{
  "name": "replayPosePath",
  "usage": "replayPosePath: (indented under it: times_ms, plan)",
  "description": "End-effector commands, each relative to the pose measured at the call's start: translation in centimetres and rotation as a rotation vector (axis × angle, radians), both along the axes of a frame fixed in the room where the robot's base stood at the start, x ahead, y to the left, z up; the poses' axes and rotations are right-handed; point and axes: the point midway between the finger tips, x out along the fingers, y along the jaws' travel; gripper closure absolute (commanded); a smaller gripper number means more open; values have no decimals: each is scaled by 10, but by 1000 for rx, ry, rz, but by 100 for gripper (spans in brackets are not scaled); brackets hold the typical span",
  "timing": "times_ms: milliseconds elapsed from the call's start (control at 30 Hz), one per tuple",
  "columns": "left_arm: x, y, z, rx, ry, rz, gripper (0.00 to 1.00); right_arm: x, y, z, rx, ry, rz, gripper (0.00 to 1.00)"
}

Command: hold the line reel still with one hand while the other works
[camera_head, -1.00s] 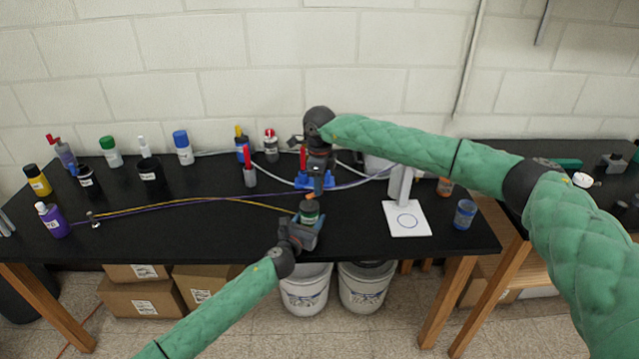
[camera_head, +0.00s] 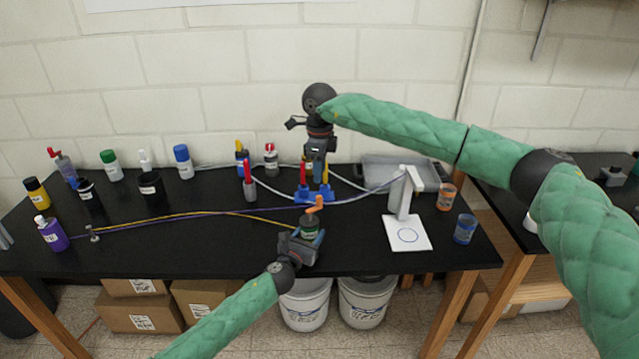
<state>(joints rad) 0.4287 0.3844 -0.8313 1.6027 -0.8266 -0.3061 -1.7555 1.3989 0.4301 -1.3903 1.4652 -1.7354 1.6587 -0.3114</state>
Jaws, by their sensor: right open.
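The line reel (camera_head: 310,227) is a small dark green cylinder with a pale label, upright near the front edge of the black table. An orange crank (camera_head: 315,205) stands on its top. My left gripper (camera_head: 304,238) comes from the front and is shut on the reel, with a jaw on each side of its lower part. My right gripper (camera_head: 319,157) is open and empty, above and behind the crank, pointing down in front of the blue holder. Its fingertips are small and hard to make out.
A blue holder (camera_head: 316,195) with a red marker stands behind the reel. Purple and yellow lines (camera_head: 170,217) run left to a small post (camera_head: 94,235). Several bottles line the left and back. A white stand (camera_head: 405,215) and cups are on the right.

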Motion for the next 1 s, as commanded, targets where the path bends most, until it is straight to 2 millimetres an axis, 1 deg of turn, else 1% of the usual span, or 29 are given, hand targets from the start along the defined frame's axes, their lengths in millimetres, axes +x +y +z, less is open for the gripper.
replayPosePath:
  times_ms: [100, 267, 867, 1000]
  plan:
    - [0, 0, 0, 0, 0, 0, 74, 0, 0, 13, -1, -1, 0, 60]
    - [0, 0, 0, 0, 0, 0, 74, 0, 0, 20, -1, 0, 1, 60]
    - [0, 0, 0, 0, 0, 0, 74, 0, 0, 20, -1, 1, 0, 60]
    - [0, 0, 0, 0, 0, 0, 74, 0, 0, 20, -1, 1, -38, 60]
